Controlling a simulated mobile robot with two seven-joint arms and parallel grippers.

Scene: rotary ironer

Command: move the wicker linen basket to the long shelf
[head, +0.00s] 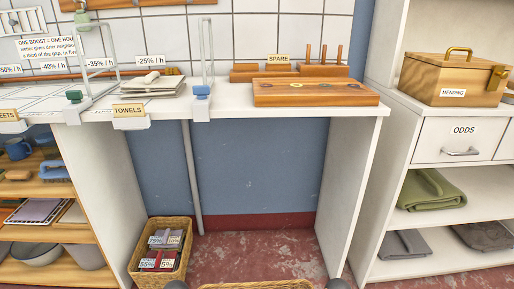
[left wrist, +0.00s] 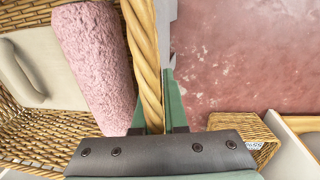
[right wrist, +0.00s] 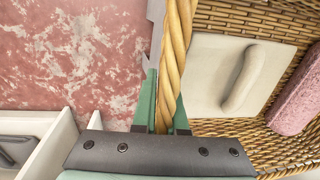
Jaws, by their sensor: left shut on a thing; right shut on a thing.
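The wicker linen basket shows only as a strip of rim (head: 255,285) at the bottom edge of the head view. In the left wrist view my left gripper (left wrist: 157,108) is shut on its braided rim (left wrist: 145,50). In the right wrist view my right gripper (right wrist: 163,108) is shut on the rim (right wrist: 177,50) on another side.
A smaller wicker basket (head: 179,222) with labelled bundles stands on the red floor under the white counter (head: 225,105). Wooden shelves (head: 55,188) at left hold crockery and cloths. The right unit holds a green folded cloth (head: 430,190) and grey cloths.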

